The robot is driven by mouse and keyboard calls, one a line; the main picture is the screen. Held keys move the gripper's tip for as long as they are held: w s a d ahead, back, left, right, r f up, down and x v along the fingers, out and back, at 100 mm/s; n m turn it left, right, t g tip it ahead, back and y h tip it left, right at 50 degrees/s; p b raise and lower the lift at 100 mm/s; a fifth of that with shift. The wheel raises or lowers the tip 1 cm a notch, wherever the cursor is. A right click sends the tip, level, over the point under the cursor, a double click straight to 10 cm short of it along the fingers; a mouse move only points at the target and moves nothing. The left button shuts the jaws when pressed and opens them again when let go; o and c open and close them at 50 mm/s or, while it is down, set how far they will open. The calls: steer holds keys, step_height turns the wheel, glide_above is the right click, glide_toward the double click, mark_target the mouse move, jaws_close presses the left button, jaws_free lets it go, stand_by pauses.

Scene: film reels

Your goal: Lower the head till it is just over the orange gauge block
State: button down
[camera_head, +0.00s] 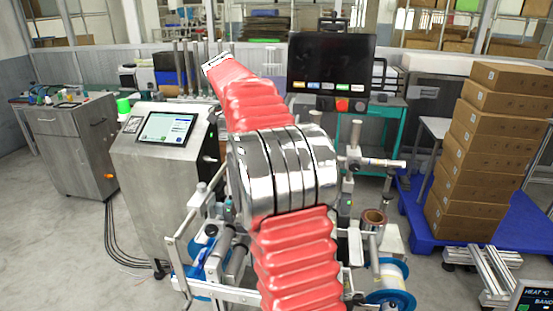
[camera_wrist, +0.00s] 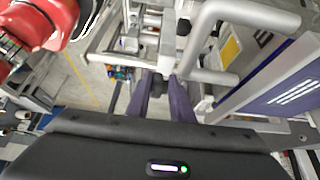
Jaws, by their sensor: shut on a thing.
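My gripper (camera_wrist: 161,82) shows in the wrist view, its two purple fingers pointing away from the camera. They are shut on a small dark knob (camera_wrist: 158,83), only part of which shows between the fingertips. The knob sits among the silver bars and rods of a machine. I cannot tell for sure which part of the machine is the head. I cannot make out the orange gauge block in either view. In the head view my own red-sleeved arm covers the middle of the machine, and my gripper is hidden.
A thick silver tube (camera_wrist: 245,18) bends close by at the upper right of the wrist view. In the head view a monitor (camera_head: 331,65) stands behind the machine, a touchscreen cabinet (camera_head: 150,185) is at left, and stacked cartons (camera_head: 475,165) are at right.

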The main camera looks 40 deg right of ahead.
steer(key=shift+s+a+r, duration=0.15)
steer(key=shift+s+r, duration=0.05)
steer(key=shift+s, duration=0.05)
steer(key=c, duration=1.7)
jaws_free()
steer(key=shift+c, duration=0.2)
steer(key=v, duration=0.7)
steer(key=shift+r, duration=0.15)
steer(key=shift+w, duration=0.1)
